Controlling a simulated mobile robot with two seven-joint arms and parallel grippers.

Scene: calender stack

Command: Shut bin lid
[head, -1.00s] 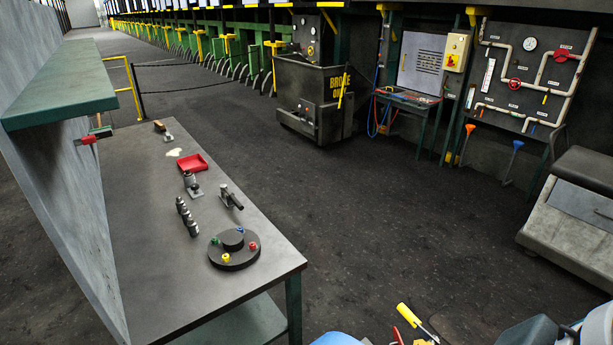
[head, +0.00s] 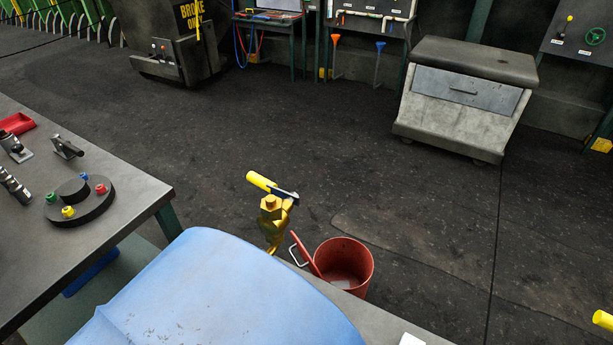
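A red round bin (head: 346,266) stands beyond the edge of a grey surface near the bottom middle. Its mouth is open and I can see down inside it. A red lid-like flap (head: 306,256) with a pale wire handle stands tilted up at the bin's left side. The bin's lower part is hidden by the grey surface. Neither of my grippers shows in this view.
A brass valve (head: 271,222) with a yellow handle stands left of the bin. A large blue object (head: 215,298) fills the bottom foreground. A workbench (head: 105,280) is at left and a grey cabinet (head: 465,132) at back right. Open floor lies between.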

